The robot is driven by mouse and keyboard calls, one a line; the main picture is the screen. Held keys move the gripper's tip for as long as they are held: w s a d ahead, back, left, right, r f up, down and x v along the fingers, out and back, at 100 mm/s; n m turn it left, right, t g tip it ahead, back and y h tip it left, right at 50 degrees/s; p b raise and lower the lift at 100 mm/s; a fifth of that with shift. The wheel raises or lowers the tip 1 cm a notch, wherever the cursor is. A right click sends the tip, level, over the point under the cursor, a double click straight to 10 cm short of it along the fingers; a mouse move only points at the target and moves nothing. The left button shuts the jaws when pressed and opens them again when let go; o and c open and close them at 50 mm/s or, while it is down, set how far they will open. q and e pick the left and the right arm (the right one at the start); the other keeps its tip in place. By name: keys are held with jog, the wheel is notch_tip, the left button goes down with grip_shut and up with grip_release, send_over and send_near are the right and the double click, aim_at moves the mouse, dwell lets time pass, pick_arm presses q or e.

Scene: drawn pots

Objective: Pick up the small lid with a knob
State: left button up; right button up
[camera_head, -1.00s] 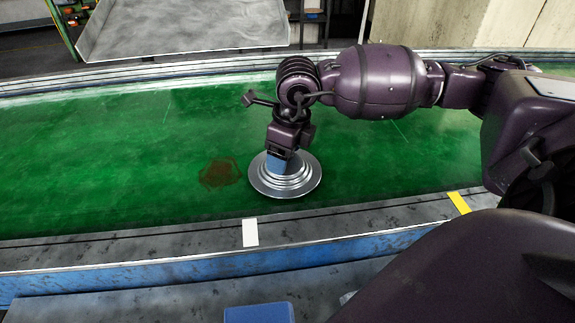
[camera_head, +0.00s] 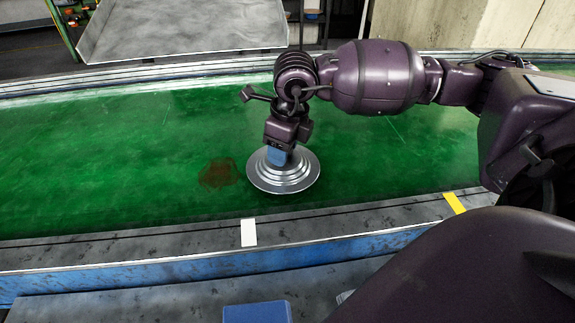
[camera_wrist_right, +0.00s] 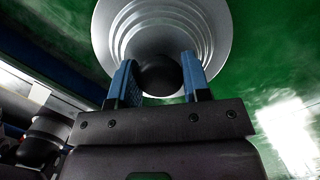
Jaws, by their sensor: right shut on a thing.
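The small lid (camera_head: 283,179) is silver and round with stepped rings, and it is at the green belt in the head view. In the right wrist view the lid (camera_wrist_right: 218,30) fills the top middle, with its dark round knob (camera_wrist_right: 160,78) between the blue fingers. My right gripper (camera_head: 277,157) points down over the lid's middle and is shut on the knob; its fingers also show in the right wrist view (camera_wrist_right: 158,80). In the head view the gripper hides the knob. I cannot tell whether the lid touches the belt. My left gripper is not in view.
The green belt (camera_head: 110,150) is clear around the lid, apart from a brown stain (camera_head: 219,172) just left of it. A metal rail with a white mark (camera_head: 249,233) and a yellow mark (camera_head: 454,203) runs along the near side. A grey metal panel (camera_head: 185,25) stands behind.

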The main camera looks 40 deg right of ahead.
jog(key=shift+r, duration=0.8)
jog(key=shift+r+p, duration=0.5)
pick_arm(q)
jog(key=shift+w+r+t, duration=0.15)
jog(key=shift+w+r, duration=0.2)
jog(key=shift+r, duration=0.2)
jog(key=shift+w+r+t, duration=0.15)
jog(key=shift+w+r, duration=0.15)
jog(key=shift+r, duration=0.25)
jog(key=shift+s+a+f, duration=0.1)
